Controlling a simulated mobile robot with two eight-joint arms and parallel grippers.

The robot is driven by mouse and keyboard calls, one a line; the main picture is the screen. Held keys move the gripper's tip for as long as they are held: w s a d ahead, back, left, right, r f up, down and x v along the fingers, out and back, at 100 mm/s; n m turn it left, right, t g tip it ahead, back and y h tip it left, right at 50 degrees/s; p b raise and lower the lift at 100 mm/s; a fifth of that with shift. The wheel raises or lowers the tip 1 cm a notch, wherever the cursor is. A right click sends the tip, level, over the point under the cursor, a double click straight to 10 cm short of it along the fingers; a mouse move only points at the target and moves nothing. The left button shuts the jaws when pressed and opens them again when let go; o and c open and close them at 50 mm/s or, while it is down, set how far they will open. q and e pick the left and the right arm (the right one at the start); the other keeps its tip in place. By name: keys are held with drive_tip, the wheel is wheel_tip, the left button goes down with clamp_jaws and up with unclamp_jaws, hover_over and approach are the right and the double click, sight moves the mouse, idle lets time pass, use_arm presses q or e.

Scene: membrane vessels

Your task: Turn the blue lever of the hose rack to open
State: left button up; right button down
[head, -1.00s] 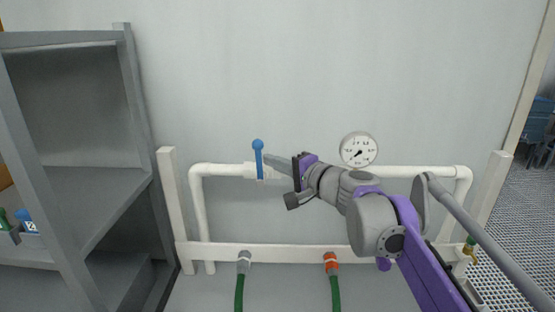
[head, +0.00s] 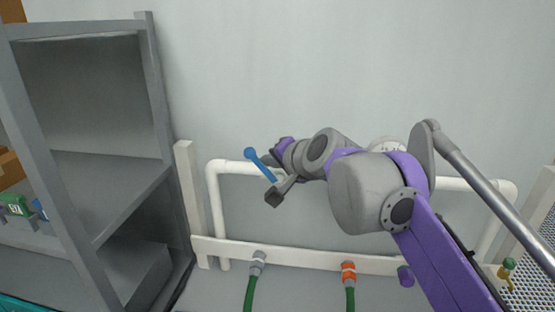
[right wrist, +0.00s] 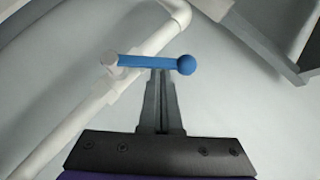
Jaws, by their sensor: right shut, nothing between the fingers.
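The blue lever (head: 262,166) with its round ball end is on the white pipe of the hose rack (head: 215,195). It is tilted, with the ball at the upper left. In the right wrist view the lever (right wrist: 150,62) lies across the tips of my gripper's fingers, its ball to the right and its pivot at the pipe on the left. My right gripper (head: 267,159) is shut, with nothing between its fingers. Its fingertips (right wrist: 160,74) are at the lever's side, seemingly touching it. My left gripper is out of view.
A grey shelf unit (head: 150,90) stands at the left, holding small green and blue items. Green hoses hang from a grey coupling (head: 258,260) and an orange coupling (head: 349,270) on the lower rail. My right arm mostly covers the round gauge (head: 386,144).

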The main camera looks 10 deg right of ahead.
drive_tip(key=shift+w+a+f+p, duration=0.15)
drive_tip(key=shift+w+a+f, duration=0.05)
drive_tip(key=shift+a, duration=0.4)
drive_tip(key=shift+w+a+f+p, duration=0.15)
drive_tip(key=shift+w+a, duration=0.05)
drive_tip(key=shift+a, duration=0.35)
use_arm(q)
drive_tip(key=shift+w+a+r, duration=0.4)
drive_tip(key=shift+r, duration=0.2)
use_arm(e)
drive_tip(key=shift+w+a+f, duration=0.2)
drive_tip(key=shift+a+f, duration=0.4)
drive_tip(key=shift+f, duration=0.1)
drive_tip(key=shift+w+a+f, duration=0.15)
drive_tip(key=shift+a+f, duration=0.45)
drive_tip(key=shift+f, duration=0.1)
